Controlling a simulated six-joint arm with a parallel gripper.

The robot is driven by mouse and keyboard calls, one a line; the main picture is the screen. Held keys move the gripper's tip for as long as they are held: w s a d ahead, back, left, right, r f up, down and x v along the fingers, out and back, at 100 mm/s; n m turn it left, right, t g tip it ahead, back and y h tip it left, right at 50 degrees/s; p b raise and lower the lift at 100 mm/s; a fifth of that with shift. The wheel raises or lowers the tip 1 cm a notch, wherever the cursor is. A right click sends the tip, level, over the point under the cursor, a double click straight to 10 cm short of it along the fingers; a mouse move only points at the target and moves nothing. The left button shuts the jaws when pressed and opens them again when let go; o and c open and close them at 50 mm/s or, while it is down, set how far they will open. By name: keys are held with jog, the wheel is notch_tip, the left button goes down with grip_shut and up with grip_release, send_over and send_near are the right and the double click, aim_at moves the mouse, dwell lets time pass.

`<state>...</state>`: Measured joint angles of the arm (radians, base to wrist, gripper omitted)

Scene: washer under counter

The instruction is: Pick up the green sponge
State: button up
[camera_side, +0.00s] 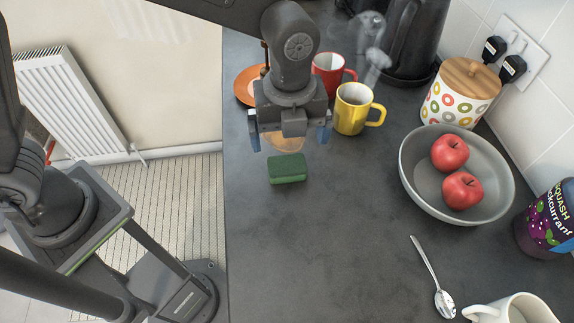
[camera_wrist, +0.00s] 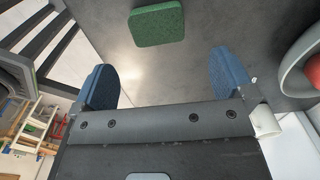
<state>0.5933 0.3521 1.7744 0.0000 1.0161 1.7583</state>
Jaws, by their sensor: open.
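The green sponge (camera_side: 287,168) lies on the dark grey counter near its left edge in the side view. It also shows at the top of the wrist view (camera_wrist: 157,23), ahead of and between my fingers. My gripper (camera_side: 291,137) is open, with its two blue fingertips apart and nothing between them. In the side view it is close to the sponge, just behind it in the picture and seemingly above the counter. In the wrist view the fingertips (camera_wrist: 165,82) are apart from the sponge.
Red (camera_side: 329,74) and yellow (camera_side: 352,109) mugs and an orange plate (camera_side: 243,86) stand close behind my gripper. A grey bowl (camera_side: 409,183) with two apples is at the right. A spoon (camera_side: 428,264) and white mug (camera_side: 512,309) lie nearer. The counter around the sponge is clear.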

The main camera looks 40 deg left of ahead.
aim_at(287, 164)
jog(key=f, duration=0.8)
jog(key=shift+a+f, duration=0.2)
jog(key=shift+f, duration=0.2)
jog(key=c, duration=0.9)
